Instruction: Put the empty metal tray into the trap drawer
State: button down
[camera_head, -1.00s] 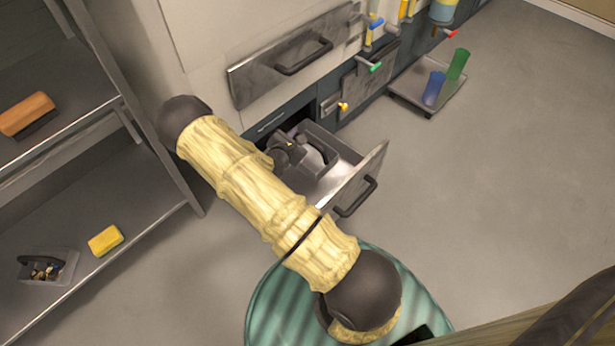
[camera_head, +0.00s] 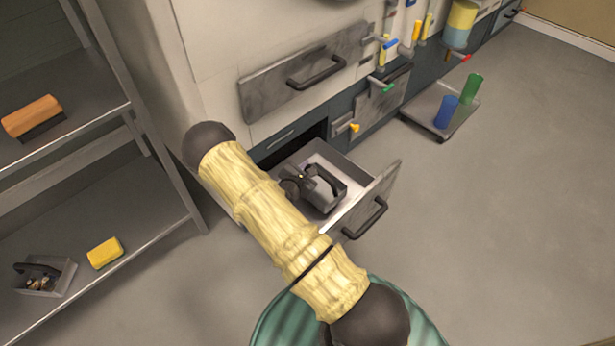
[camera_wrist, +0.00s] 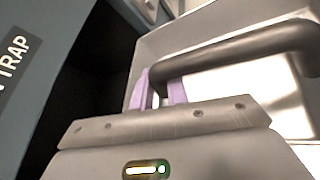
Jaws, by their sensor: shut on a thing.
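The grey metal tray (camera_head: 322,205) with a dark handle is inside the outline of the open trap drawer (camera_head: 345,168) in the head view. Whether it rests on the drawer floor or hangs just above it, I cannot tell. My gripper (camera_head: 302,182) is at the tray's left side, partly behind my arm. In the wrist view, the purple fingertips of my gripper (camera_wrist: 159,90) are shut on the tray's dark handle (camera_wrist: 235,48). The "TRAP" label (camera_wrist: 14,62) shows at the left. The tray looks empty where its inside shows.
A shelf rack at left holds a brush (camera_head: 32,116), a yellow sponge (camera_head: 105,253) and another handled tray (camera_head: 45,275) with bits in it. A low trolley (camera_head: 425,112) with blue and green cups stands at upper right. Open floor lies right of the drawer.

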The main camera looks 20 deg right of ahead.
aim_at(320, 182)
notch_tip(320, 182, down, 4)
jog(key=b, duration=0.2)
jog(key=shift+b, duration=0.3)
jog(key=shift+r, duration=0.15)
jog(key=c, duration=1.4)
grip_release()
jog(key=shift+o, duration=0.2)
